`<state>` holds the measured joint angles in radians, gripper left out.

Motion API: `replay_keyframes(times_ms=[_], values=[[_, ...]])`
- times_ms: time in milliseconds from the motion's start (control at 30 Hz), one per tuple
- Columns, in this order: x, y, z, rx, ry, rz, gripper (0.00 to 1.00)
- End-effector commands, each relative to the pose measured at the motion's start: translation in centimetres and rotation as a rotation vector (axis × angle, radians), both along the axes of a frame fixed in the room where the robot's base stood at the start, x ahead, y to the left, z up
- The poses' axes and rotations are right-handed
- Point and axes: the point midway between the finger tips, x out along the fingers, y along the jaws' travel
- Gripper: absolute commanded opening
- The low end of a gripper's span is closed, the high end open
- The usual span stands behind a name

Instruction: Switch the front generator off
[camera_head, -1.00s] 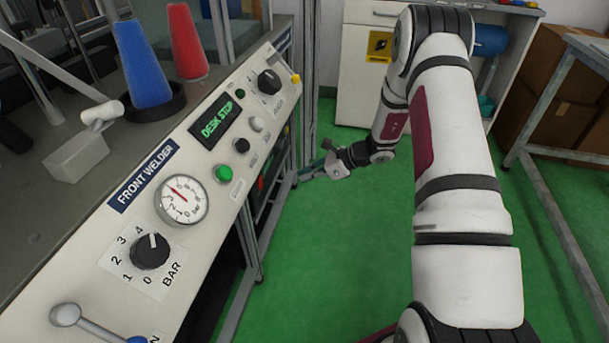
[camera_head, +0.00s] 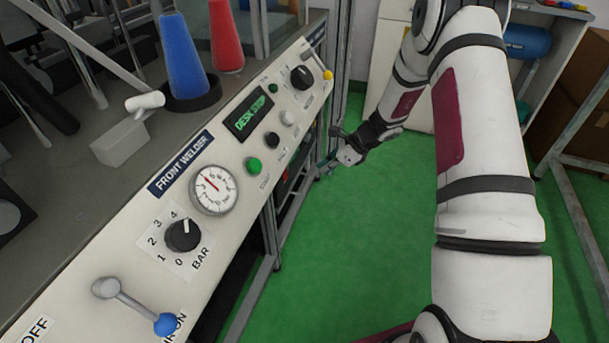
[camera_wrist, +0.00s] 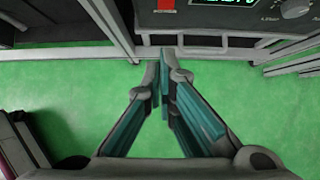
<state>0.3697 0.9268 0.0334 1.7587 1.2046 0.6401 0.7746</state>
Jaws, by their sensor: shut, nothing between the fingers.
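A dark box under the welder desk shows its lower front at the top of the wrist view, with a red switch (camera_wrist: 167,4), a lit green display (camera_wrist: 225,2) cut by the picture edge, and a grey knob (camera_wrist: 294,8). It carries no name that I can read, so I cannot tell if it is the front generator. In the head view its red part (camera_head: 291,175) shows small beneath the desk. My gripper (camera_wrist: 163,62) is shut and empty, its teal fingers together below and in front of the box, apart from it. In the head view it (camera_head: 330,168) is beside the desk's far leg.
The sloped FRONT WELDER panel (camera_head: 130,255) carries a gauge (camera_head: 214,190), a BAR knob (camera_head: 183,235), a green button (camera_head: 254,165), a "DESK STOP" display (camera_head: 249,118) and a blue-tipped lever (camera_head: 135,305). Grey frame bars (camera_wrist: 215,42) run below the box. Green floor (camera_head: 370,250) is open.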

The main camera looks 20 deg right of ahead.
Motion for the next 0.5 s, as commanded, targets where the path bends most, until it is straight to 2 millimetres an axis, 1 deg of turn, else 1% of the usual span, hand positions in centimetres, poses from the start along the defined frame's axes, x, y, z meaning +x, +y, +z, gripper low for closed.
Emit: replay_keyframes(times_ms=[167, 500], values=[[0.7, 1.2, -2.1, 0.000, 0.002, 0.003, 0.00], [3.1, 4.4, -7.4, 0.001, 0.000, 0.002, 0.00]])
